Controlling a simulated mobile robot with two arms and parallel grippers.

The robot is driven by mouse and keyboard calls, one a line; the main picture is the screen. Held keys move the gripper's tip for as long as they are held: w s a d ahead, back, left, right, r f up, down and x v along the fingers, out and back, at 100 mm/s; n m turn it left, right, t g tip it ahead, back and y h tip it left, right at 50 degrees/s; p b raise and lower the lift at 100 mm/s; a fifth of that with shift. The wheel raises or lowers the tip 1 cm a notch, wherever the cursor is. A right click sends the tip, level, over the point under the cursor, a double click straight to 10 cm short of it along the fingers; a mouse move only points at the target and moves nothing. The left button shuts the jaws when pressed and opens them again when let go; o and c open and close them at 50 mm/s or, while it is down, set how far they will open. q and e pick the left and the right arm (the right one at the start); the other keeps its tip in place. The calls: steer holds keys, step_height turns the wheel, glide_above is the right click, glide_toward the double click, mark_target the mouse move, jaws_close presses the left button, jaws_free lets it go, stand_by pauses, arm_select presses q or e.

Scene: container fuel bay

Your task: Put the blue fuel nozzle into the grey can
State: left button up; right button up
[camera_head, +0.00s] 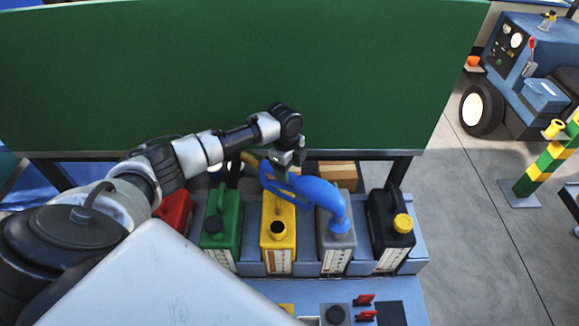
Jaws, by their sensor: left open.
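The blue fuel nozzle (318,190) lies over the top of the grey can (335,252). Its curved end points down at the can's top, where the can's mouth is hidden; I cannot tell how deep the end sits. The nozzle's other end reaches up and left to my left gripper (284,168). My left gripper is open, right at that end of the nozzle; whether its fingers touch the nozzle is not clear. The grey can stands upright in a row of cans. My right gripper is not in view.
A yellow can (277,256) and a black can (389,233) flank the grey one. A green can (220,228) and a red can (175,211) stand further left. A green board (230,70) rises behind.

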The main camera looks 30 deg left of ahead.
arm_select(q)
step_height(320, 180, up, 11)
steer(key=b, duration=0.2)
steer(key=shift+a, duration=0.45)
steer(key=shift+f, duration=0.1)
